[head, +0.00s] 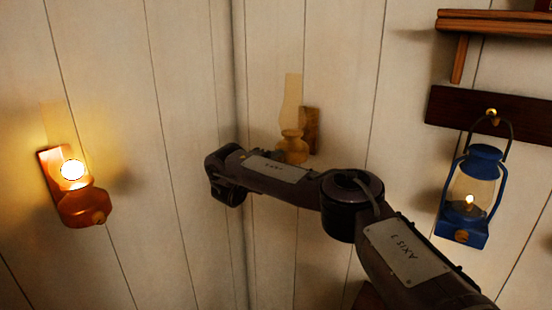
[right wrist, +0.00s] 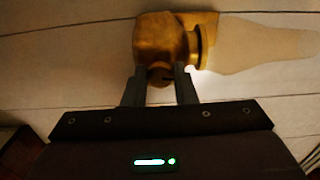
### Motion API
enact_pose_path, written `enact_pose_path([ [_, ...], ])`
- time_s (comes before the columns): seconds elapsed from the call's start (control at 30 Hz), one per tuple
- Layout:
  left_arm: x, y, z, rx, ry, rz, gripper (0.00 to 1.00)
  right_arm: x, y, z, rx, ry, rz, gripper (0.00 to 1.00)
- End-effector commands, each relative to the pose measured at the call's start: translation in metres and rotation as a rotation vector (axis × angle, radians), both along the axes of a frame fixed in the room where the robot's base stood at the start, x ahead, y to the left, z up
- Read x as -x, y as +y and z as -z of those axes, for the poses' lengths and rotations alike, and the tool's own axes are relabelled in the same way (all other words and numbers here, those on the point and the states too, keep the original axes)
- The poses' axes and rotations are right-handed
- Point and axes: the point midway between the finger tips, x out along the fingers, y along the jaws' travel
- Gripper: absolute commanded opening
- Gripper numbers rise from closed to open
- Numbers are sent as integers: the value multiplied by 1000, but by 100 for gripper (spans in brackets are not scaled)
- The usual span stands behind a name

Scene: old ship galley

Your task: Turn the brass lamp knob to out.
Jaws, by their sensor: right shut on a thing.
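The brass lamp (head: 291,146) hangs on the wall near the corner in the head view, with a pale glass chimney and no flame that I can see. In the right wrist view the brass lamp (right wrist: 165,38) lies sideways, its chimney to the right. Its small round knob (right wrist: 160,76) sits between the fingertips of my right gripper (right wrist: 160,84), which is shut on it. The knob is partly covered by the fingers, and I cannot read its setting. In the head view my right arm hides the lamp's lower part. My left gripper is not in view.
A lit copper lamp (head: 84,205) hangs on the left wall. A lit blue lantern (head: 463,232) hangs from a hook on a dark board (head: 440,108) at the right, below a wooden shelf (head: 500,22). The wall between the copper lamp and the corner is bare.

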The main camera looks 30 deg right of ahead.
Motion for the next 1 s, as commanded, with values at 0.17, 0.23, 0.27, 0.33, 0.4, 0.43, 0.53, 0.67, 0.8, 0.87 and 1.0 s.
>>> enact_pose_path([
  [0.17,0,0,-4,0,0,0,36,0,1,3,35,101,-3,2],
  [0.23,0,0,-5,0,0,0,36,0,1,4,46,128,-3,2],
  [0.27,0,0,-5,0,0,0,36,0,1,3,50,137,-3,2],
  [0.33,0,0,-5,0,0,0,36,0,1,4,58,157,-2,2],
  [0.4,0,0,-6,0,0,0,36,0,1,4,64,171,-2,2],
  [0.43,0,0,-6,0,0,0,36,0,1,4,65,174,-2,2],
  [0.53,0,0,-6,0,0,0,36,0,1,4,70,184,-2,2],
  [0.67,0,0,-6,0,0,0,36,0,1,4,71,190,-2,2],
  [0.8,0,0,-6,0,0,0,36,0,1,4,71,189,-3,2],
  [0.87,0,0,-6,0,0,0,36,0,1,4,71,189,-3,2],
  [1.0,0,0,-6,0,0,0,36,0,1,4,71,188,-3,34],
])
